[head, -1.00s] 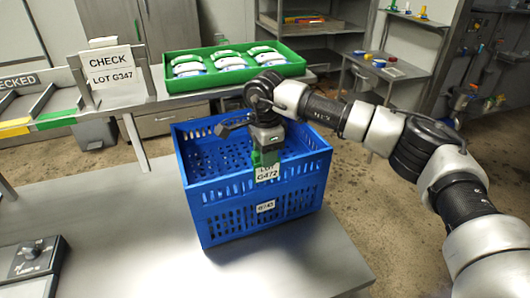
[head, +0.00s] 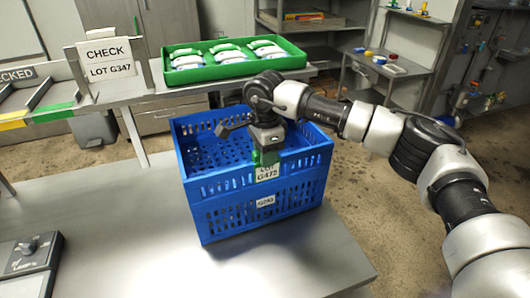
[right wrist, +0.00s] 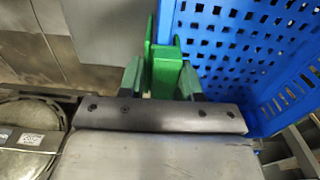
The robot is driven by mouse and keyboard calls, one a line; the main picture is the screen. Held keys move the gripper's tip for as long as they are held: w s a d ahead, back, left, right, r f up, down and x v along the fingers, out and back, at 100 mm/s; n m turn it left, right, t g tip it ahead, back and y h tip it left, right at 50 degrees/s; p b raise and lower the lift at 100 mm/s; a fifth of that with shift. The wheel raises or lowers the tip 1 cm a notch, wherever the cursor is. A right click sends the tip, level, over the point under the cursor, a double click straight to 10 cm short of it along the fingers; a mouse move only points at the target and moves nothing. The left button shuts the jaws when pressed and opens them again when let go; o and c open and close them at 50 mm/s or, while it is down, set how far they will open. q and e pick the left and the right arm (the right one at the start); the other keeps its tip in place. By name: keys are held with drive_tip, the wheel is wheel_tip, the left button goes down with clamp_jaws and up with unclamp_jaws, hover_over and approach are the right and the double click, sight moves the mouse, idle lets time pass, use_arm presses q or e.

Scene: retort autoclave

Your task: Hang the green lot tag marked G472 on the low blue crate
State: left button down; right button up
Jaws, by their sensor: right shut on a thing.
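The green lot tag (head: 267,173) has a white label reading LOT G472. It hangs upright at the front rim of the blue crate (head: 222,218), which stands on the metal table. My right gripper (head: 266,152) is shut on the tag's upper part, above that rim. In the right wrist view the green tag (right wrist: 165,72) is between the fingers, beside the blue crate wall (right wrist: 238,52). I cannot tell whether the tag's hook is seated over the rim. My left gripper is not in view.
A green tray (head: 179,77) of white packs sits on the rear bench. A sign (head: 106,60) reads CHECK LOT G347. A grey device (head: 28,258) lies at the table's left.

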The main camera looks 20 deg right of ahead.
drive_tip(key=o, duration=0.7)
drive_tip(key=shift+r, duration=0.1)
drive_tip(key=shift+r, duration=0.25)
wheel_tip(320, 180, up, 9)
drive_tip(key=b, duration=0.3)
drive_tip(key=shift+r, duration=0.6)
